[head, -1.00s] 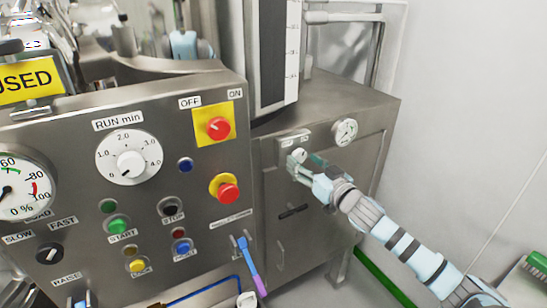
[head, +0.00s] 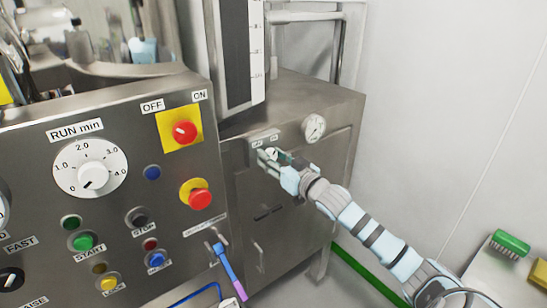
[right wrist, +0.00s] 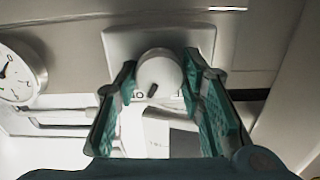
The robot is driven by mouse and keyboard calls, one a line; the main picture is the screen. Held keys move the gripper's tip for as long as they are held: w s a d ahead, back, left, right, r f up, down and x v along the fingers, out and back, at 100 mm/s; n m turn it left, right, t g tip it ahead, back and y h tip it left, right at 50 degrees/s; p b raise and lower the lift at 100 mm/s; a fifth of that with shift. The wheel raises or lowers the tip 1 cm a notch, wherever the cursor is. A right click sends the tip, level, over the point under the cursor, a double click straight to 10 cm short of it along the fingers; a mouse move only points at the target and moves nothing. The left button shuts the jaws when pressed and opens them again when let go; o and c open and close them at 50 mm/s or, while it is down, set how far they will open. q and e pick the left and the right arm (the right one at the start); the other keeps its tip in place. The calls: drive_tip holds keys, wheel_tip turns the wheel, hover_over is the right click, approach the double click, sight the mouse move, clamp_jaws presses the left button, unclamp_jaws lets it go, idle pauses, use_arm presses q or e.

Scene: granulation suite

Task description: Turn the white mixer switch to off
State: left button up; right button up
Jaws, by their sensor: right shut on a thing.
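The white mixer switch (right wrist: 158,72) is a round white knob on a pale square plate (right wrist: 118,45) in the right wrist view. A dark mark on its rim points toward the bottom of that picture. In the head view the switch plate (head: 263,140) is on the steel cabinet, right of the main panel. My right gripper (head: 271,155) is at the switch, with its green-padded fingers on both sides of the knob, shut on it. My left gripper is not in view.
A pressure gauge (head: 314,127) is right of the switch plate. A red ON/OFF switch on a yellow plate (head: 168,141) and a red emergency button (head: 200,199) are on the panel to the left. A purple-blue handle (head: 228,264) hangs below. A white wall (head: 450,110) stands right.

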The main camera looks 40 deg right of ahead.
drive_tip(key=shift+f, duration=0.1)
drive_tip(key=n, duration=0.5)
drive_tip(key=shift+f+n, duration=0.1)
drive_tip(key=shift+n, duration=0.2)
drive_tip(key=n, duration=0.6)
idle(0.4)
drive_tip(key=o, duration=1)
drive_tip(key=shift+c, duration=0.2)
drive_tip(key=shift+o, duration=0.9)
drive_tip(key=shift+n, duration=0.3)
